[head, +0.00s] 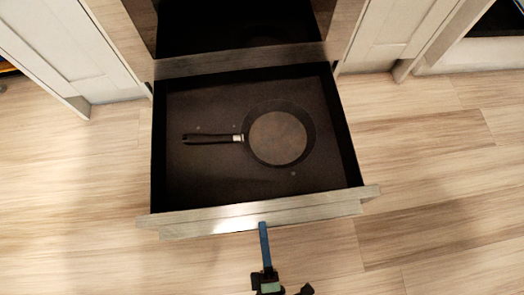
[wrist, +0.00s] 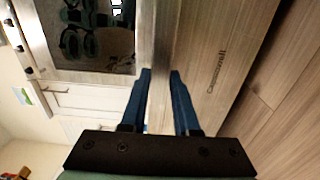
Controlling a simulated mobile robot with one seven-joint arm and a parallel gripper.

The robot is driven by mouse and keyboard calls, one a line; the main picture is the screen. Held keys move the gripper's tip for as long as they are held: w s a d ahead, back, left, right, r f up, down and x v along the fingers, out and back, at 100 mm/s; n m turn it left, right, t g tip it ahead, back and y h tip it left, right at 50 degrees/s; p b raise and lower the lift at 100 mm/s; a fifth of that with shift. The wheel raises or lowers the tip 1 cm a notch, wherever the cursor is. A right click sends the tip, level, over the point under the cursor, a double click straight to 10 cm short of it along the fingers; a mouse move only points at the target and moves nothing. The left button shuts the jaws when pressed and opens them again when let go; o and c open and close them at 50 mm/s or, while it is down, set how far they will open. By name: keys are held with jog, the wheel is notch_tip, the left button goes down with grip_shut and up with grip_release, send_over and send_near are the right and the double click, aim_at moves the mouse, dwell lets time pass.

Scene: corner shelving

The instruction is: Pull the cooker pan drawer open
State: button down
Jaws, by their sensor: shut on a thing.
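The cooker pan drawer (head: 225,220) stands pulled well out from under the cooker in the head view, its dark inside showing. A black frying pan (head: 278,137) lies flat in it, handle to the left. My gripper (head: 263,226) is at the middle of the drawer's front edge, with one blue finger visible there. In the wrist view my gripper (wrist: 160,74) has its two blue fingers on either side of the narrow edge of the drawer front (wrist: 160,35), shut on it. The exact contact at the fingertips is partly hidden.
The cooker's dark opening (head: 235,30) is above the drawer. Pale cabinets (head: 70,45) stand on the left, with more cabinets (head: 400,30) on the right. The wood floor (head: 440,190) around the drawer is clear. The wrist view shows a dark oven window (wrist: 90,35).

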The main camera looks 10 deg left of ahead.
jog(key=shift+f+v, duration=0.15)
jog(key=shift+v, duration=0.6)
jog(key=shift+f+v, duration=0.2)
jog(key=shift+v, duration=0.55)
jog(key=c, duration=0.8)
grip_release()
jog(key=shift+o, duration=0.4)
jog(key=shift+w+r, duration=0.1)
jog(key=shift+r, duration=0.05)
jog(key=shift+r, duration=0.1)
jog(key=p+v, duration=0.1)
jog(key=v, duration=1.2)
jog(key=shift+p, duration=0.4)
